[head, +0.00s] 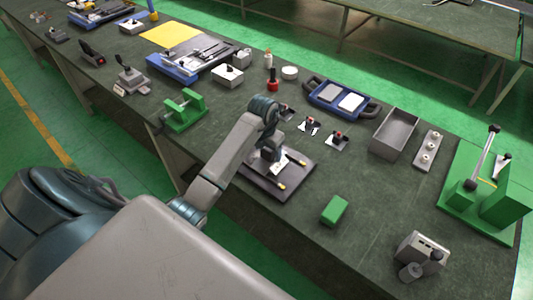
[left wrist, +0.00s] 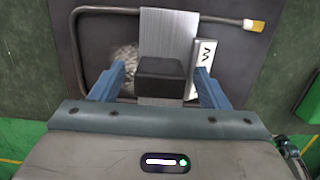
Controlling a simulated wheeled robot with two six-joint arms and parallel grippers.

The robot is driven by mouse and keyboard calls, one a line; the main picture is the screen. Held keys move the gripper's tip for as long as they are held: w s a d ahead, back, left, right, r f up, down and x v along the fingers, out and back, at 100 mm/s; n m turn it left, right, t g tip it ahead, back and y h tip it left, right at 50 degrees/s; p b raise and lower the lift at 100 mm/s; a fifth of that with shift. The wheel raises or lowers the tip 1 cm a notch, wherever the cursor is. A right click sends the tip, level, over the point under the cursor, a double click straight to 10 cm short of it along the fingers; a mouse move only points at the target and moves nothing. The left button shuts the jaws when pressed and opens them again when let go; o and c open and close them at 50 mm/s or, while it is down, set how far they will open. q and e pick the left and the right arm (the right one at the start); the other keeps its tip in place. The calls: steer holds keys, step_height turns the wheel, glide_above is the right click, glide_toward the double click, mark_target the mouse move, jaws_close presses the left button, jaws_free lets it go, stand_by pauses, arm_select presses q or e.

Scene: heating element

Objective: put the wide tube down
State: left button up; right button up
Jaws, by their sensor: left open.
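A thin grey bent tube (left wrist: 78,50) with a yellowish end lies over the dark board in the left wrist view, running along the left and top. In the head view two yellow tips (head: 282,186) show on the dark board (head: 262,188); the rest is mostly hidden by my arm. I cannot tell for sure that this is the wide tube. My left gripper (left wrist: 160,75) is open above the board. Its fingers stand apart on either side of a black block (left wrist: 161,82) on a ribbed metal strip (left wrist: 168,28); no grip on it shows. My right gripper is out of view.
A green block (head: 334,210) lies right of the board. A green clamp (head: 184,110) stands to the left, and a metal tray (head: 395,133) and green press (head: 490,195) to the right. Small parts with red tops (head: 338,138) stand behind. Bare table lies around the green block.

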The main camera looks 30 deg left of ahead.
arm_select(q)
steer(key=c, duration=1.5)
